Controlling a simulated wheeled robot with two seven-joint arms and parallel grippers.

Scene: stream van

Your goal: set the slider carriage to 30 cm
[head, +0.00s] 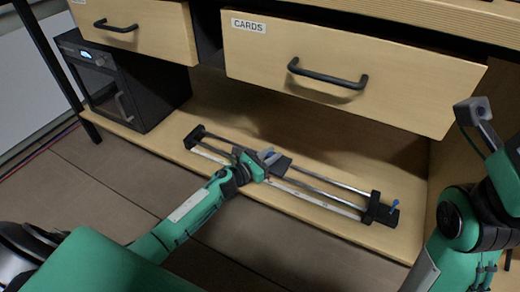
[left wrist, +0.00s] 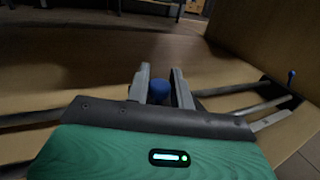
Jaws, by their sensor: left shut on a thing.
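The slider (head: 335,182) lies on the low wooden shelf, with two metal rails between black end blocks. Its black carriage (head: 283,165) is left of the middle of the rails. My left gripper (head: 268,156) is shut on the carriage's blue knob, which shows between the two fingers in the left wrist view (left wrist: 160,90). A pale scale strip (head: 315,201) runs along the front of the rails; its marks are too small to read. My right gripper (head: 478,112) is raised at the right edge, away from the slider; its opening cannot be made out.
A blue-topped lever (head: 394,204) stands at the slider's right end block. Above hang wooden drawers, one labelled CARDS (head: 340,75). A black appliance (head: 125,82) stands at the shelf's left. The shelf (head: 225,105) behind the rails is clear.

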